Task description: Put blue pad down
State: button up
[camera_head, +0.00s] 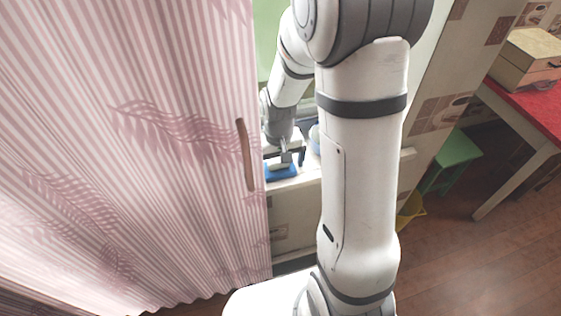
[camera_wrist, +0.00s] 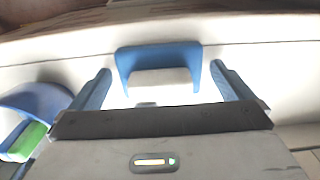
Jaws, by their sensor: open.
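The blue pad (camera_wrist: 158,54) lies on the white counter (camera_wrist: 270,55) in the wrist view, with a pale block-like part on its near side. It also shows in the head view (camera_head: 282,173) near the counter's front edge, below my gripper (camera_head: 286,156). In the wrist view my gripper (camera_wrist: 160,68) is open, with one finger on each side of the pad and visible gaps between. How far the fingertips are above the counter is hard to tell.
A rounded blue object (camera_wrist: 38,100) with a green block (camera_wrist: 26,141) stands left of my gripper in the wrist view. A pink striped curtain or panel (camera_head: 120,150) fills the head view's left. A green stool (camera_head: 455,150) and red-topped table (camera_head: 530,100) are at right.

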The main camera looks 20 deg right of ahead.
aim_at(279, 160)
notch_tip(279, 160, up, 12)
jog(key=shift+r, duration=0.15)
dwell(0.3)
dwell(0.4)
